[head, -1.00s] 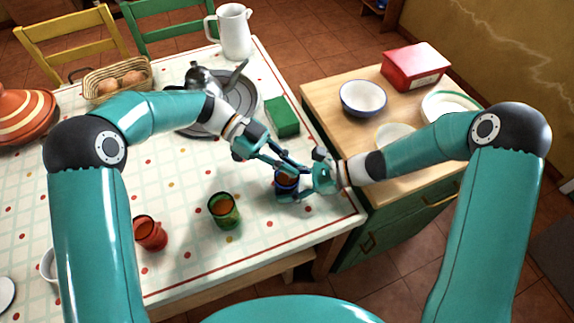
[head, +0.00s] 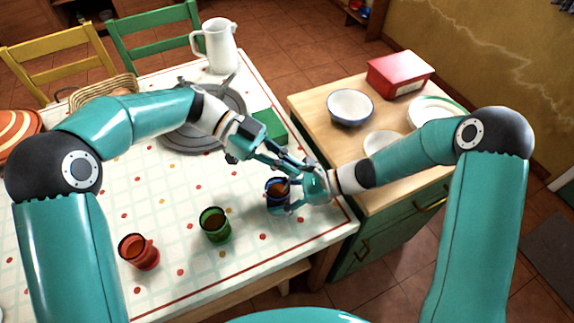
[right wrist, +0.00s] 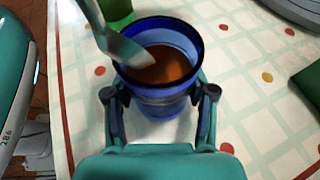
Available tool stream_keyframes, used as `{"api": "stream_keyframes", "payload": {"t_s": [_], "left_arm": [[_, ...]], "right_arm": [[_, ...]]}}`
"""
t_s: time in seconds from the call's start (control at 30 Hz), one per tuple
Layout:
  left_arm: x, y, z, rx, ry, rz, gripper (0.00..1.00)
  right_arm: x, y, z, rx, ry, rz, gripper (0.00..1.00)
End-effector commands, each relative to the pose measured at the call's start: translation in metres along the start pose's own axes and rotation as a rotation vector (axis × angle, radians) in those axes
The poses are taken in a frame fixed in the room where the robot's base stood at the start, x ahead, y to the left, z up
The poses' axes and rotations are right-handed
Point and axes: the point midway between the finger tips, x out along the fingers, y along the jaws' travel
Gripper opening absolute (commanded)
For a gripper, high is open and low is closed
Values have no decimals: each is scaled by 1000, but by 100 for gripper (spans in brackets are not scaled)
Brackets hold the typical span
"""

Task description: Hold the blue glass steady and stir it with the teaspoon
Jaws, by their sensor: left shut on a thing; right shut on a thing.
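The blue glass (head: 272,198) stands upright near the table's front right corner, with brown liquid inside. My right gripper (head: 293,203) is shut around it from the right. In the right wrist view the glass (right wrist: 155,103) sits between the two fingers (right wrist: 160,100). My left gripper (head: 297,168) is above the glass, shut on the teaspoon, which is barely visible in the head view. In the right wrist view the grey teaspoon (right wrist: 118,45) slants in over the left rim, its lower end inside the glass. I cannot tell how deep it reaches.
A green glass (head: 215,226) and a red cup (head: 139,252) stand to the left on the table. A green box (head: 270,124) and grey tray (head: 225,108) lie behind. The wooden counter (head: 318,112) with bowls and a red box (head: 399,72) is at right.

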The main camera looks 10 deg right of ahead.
Motion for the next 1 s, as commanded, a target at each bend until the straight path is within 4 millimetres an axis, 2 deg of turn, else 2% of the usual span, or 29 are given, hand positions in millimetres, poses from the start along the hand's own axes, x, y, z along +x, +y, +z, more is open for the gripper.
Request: {"api": "stream_keyframes", "payload": {"t_s": [0.57, 1.0], "left_arm": [[-1, 0, -3, 1, 0, -1, 0], [-16, 0, -41, 1, 0, 0, 0]], "right_arm": [[0, 0, 0, 0, 0, 0, 15], [0, 0, 0, 0, 0, 0, 15]]}}
